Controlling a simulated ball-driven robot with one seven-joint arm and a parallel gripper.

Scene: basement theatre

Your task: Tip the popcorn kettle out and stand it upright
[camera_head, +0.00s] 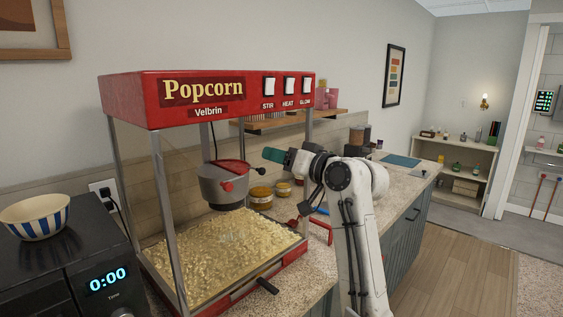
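The grey popcorn kettle (219,187) hangs inside the glass-sided red popcorn machine (140,95). Whether the fingers are open or shut does not show at this angle.
A striped bowl (34,217) stands on a black microwave (95,270) at left. Jars (261,197) and a red-handled item (318,229) sit on the counter (308,285) beside the machine. A shelf (275,123) is behind. Wooden floor is clear at right.

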